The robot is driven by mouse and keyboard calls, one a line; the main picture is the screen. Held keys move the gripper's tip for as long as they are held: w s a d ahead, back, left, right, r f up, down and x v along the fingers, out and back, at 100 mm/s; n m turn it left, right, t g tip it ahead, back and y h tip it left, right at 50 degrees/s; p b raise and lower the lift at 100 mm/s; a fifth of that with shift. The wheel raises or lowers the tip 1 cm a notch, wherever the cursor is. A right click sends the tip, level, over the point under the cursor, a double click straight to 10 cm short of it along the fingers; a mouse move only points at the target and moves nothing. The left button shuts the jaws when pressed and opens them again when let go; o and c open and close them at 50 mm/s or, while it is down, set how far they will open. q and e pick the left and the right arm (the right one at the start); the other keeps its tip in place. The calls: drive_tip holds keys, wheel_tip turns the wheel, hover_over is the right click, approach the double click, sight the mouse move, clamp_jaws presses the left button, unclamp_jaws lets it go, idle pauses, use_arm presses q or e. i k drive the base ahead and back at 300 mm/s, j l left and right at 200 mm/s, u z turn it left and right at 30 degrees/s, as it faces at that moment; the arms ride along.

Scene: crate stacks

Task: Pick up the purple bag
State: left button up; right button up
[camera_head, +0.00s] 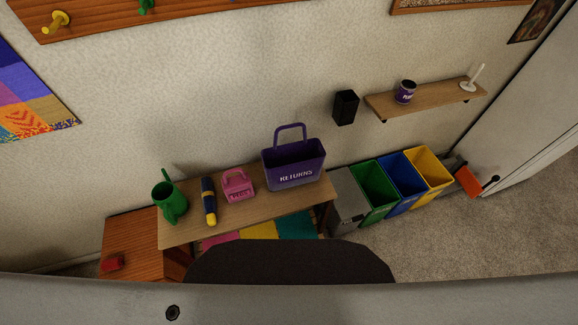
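The purple bag (294,172) stands upright at the right end of a wooden bench (232,215) against the wall. It has white "RETURNS" lettering on its front and a purple handle loop raised above its open top. Neither of my grippers is in view, and nothing touches the bag except the bench under it.
A pink bag (238,186), a dark flashlight-like object with a yellow end (209,203) and a green watering can (170,203) share the bench. Grey, green, blue and yellow bins (375,193) stand right of it. A shelf (430,100) is above.

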sight(300, 163)
drive_tip(key=k+j+u, duration=0.1)
drive_tip(key=j, duration=0.25)
drive_tip(key=k+j, duration=0.25)
drive_tip(key=k+j+u, duration=0.15)
drive_tip(key=j, duration=0.25)
drive_tip(key=k+j+u, duration=0.1)
drive_tip(key=j, duration=0.25)
drive_tip(key=k, duration=0.1)
